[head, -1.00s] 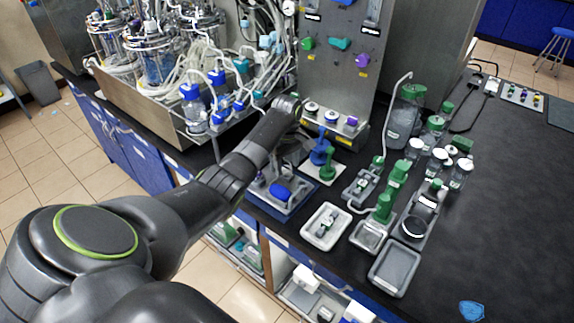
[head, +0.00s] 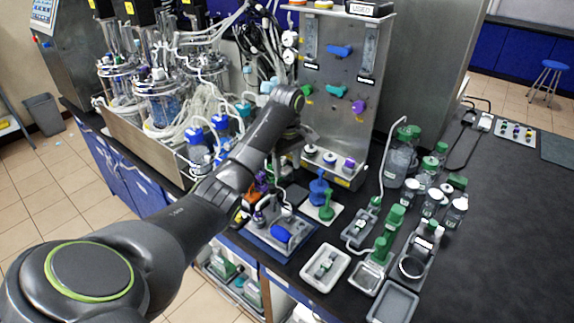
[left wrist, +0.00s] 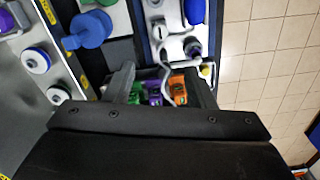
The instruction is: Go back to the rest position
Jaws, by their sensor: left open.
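My left arm reaches in from the lower left in the head view. My left gripper (head: 280,160) hangs over the bench in front of the steel panel (head: 338,95), partly hidden by my forearm. In the left wrist view the gripper (left wrist: 165,88) is open, its two dark fingers apart. Green, purple and orange clips (left wrist: 178,90) show between the fingers; I see no grip on them. A blue tray (head: 296,247) with a blue bulb (head: 283,232) lies close by. My right gripper is not in view.
Twin glass bioreactors (head: 160,98) and tubing stand behind and left of my arm. Blue-capped bottles (head: 198,140) sit near my forearm. Right of it are a blue knobbed fitting (head: 318,187), a white tray (head: 325,264) and green-capped bottles (head: 402,150). The right bench top (head: 500,230) is mostly clear.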

